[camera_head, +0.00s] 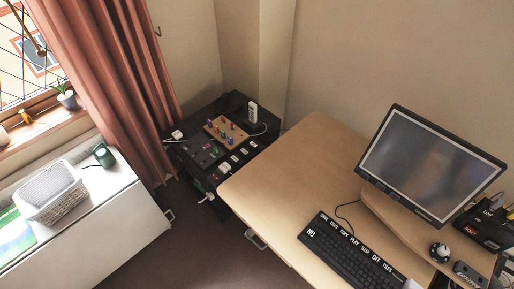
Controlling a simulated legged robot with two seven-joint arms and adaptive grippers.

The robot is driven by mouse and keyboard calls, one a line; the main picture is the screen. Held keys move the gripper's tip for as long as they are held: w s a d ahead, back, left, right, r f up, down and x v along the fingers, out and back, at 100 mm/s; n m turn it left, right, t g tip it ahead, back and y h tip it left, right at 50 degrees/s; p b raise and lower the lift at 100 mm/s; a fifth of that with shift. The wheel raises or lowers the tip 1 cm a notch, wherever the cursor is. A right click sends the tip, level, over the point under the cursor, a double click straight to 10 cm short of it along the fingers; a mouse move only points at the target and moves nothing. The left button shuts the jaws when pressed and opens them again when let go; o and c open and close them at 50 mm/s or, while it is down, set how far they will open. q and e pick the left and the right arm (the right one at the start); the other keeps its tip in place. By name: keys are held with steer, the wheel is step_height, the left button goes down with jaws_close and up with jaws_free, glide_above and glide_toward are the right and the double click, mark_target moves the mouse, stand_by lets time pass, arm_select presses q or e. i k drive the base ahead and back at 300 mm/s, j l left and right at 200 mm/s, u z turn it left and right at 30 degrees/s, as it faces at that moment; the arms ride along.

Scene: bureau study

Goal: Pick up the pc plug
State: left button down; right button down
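Several white plug-like items are on the low black unit (187,154) in the corner between the curtain and the desk. One white plug-like piece (177,135) is at its left edge. Another white piece (225,168) is on its front part. A taller white block (252,113) stands at its back right, with a white cable beside it. I cannot tell which of these is the pc plug; they are too small to read. Neither of my grippers is in view.
The wooden desk (290,175) holds a monitor (430,165) and a black keyboard (350,252). A wooden board with colored pegs (225,131) sits on the black unit. A white cabinet (105,225) bears a basket (52,195). Dark floor lies between.

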mark_target(253, 146)
steer(key=i+j, duration=0.15)
steer(key=j, duration=0.2)
steer(key=i+j, duration=0.15)
steer(key=j, duration=0.15)
steer(key=i+j, duration=0.15)
steer(key=j, duration=0.2)
steer(key=i+j, duration=0.15)
steer(key=j, duration=0.15)
